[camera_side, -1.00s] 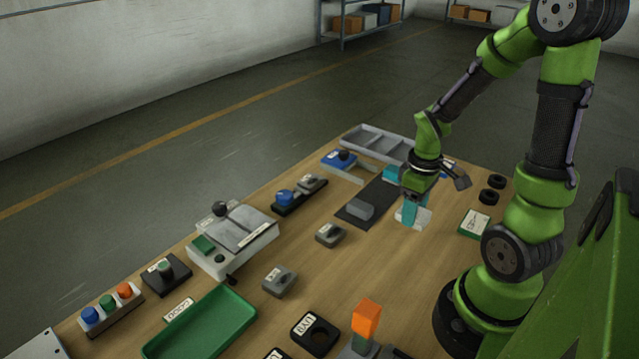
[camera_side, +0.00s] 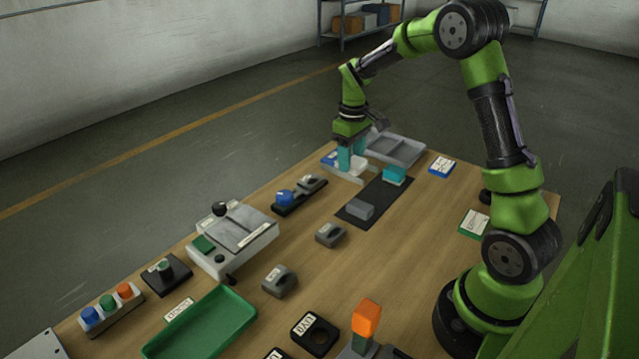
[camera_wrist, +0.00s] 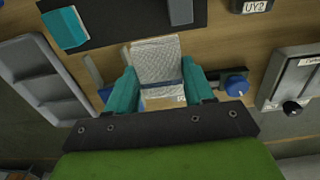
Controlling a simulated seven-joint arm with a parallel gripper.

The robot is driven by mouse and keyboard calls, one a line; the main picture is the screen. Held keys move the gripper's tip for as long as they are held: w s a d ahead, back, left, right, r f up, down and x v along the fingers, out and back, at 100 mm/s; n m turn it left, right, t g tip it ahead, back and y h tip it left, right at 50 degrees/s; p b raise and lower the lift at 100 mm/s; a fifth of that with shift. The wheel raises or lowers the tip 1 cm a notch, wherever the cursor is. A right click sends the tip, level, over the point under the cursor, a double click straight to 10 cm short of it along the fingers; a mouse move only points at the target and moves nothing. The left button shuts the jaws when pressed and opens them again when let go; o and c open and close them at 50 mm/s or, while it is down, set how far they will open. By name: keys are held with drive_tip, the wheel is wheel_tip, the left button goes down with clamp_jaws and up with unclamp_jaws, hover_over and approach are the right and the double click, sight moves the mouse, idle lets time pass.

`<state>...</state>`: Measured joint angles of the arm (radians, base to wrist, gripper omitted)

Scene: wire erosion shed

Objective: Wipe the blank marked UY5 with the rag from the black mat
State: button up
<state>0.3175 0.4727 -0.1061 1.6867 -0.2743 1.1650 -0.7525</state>
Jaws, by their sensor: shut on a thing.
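My gripper (camera_side: 352,158) is over the back left of the table, left of the black mat (camera_side: 345,216). Its teal fingers are shut on a pale woven rag (camera_wrist: 157,55), which hangs at the fingertips in the wrist view. A blue labelled fixture (camera_side: 328,158) stands right by the fingers, partly hidden by them and the rag. I cannot tell whether the rag touches it. A grey block (camera_side: 360,209) and a teal block (camera_side: 394,175) lie on the mat. One grey piece is marked UY2 (camera_wrist: 257,7). I cannot read UY5 on anything.
A grey compartment tray (camera_side: 400,149) is behind the mat. A blue-knobbed fixture (camera_side: 286,198) and a pale machine (camera_side: 235,240) stand to the left. Grey labelled pieces (camera_side: 330,235) and a green tray (camera_side: 205,325) are nearer. Table right of the mat is mostly clear.

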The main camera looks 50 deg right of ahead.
drive_tip(key=r, duration=0.2)
hover_over(307, 178)
drive_tip(key=s, duration=0.1)
drive_tip(key=shift+w+a+f, duration=0.1)
drive_tip(key=shift+w+f, duration=0.1)
drive_tip(key=shift+f, duration=1.6)
drive_tip(key=shift+w+f, duration=0.2)
drive_tip(key=shift+f, duration=1.6)
drive_tip(key=shift+s+f, duration=0.45)
drive_tip(key=shift+f, duration=0.2)
drive_tip(key=shift+c, duration=0.3)
drive_tip(key=shift+s, duration=1.55)
drive_tip(key=shift+w, duration=1.85)
drive_tip(key=shift+w+r, duration=0.15)
drive_tip(key=shift+w, duration=0.1)
wheel_tip(307, 178, up, 8)
drive_tip(key=shift+s, duration=0.1)
